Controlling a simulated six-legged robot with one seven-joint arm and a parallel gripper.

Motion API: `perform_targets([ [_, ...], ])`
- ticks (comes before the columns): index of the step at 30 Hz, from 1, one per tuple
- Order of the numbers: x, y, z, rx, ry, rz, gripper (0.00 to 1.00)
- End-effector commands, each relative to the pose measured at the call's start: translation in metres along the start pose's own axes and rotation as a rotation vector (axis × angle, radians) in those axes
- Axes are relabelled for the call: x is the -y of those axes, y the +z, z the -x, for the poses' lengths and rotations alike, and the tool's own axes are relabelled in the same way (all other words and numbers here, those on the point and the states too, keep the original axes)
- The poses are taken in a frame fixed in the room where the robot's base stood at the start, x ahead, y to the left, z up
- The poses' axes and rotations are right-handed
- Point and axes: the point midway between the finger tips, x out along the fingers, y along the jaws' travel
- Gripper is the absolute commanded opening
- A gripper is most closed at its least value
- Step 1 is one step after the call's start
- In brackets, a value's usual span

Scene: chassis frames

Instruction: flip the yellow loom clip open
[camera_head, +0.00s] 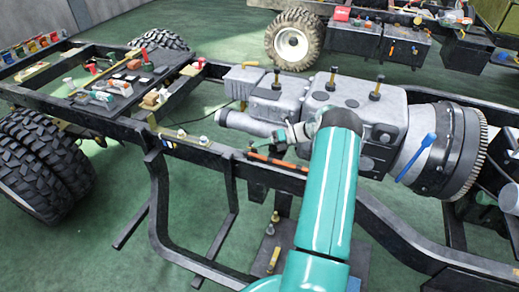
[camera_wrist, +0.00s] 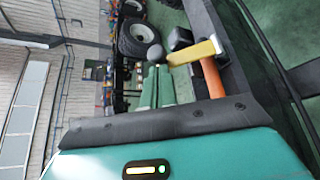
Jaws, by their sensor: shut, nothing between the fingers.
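The yellow loom clip (camera_wrist: 192,52) shows in the wrist view as a flat yellow piece lying across an orange loom (camera_wrist: 212,78) beside a dark rail. A grey rounded knob (camera_wrist: 155,53) is at the clip's left end. In the head view the orange loom (camera_head: 277,162) lies along the near chassis rail; the clip is too small or hidden there to make out. My gripper (camera_head: 288,137) is above the rail close to the loom, shut and empty. Whether it touches the clip cannot be told.
A grey engine and gearbox (camera_head: 350,105) stands just behind my gripper, with a blue-handled tool (camera_head: 417,158) on its right end. The chassis rail (camera_head: 215,155) runs below. A tray of tools (camera_head: 118,90) sits at the left.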

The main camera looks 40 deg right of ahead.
Motion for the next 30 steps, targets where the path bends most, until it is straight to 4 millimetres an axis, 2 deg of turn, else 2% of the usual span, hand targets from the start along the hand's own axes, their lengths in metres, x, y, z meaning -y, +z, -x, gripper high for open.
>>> perform_targets([
  [5,0.003,0.010,0.005,0.000,0.085,-0.143,0.00],
  [22,0.021,0.037,0.021,0.002,0.082,-0.139,0.00],
  [30,0.025,0.040,0.023,0.001,0.083,-0.141,0.00],
])
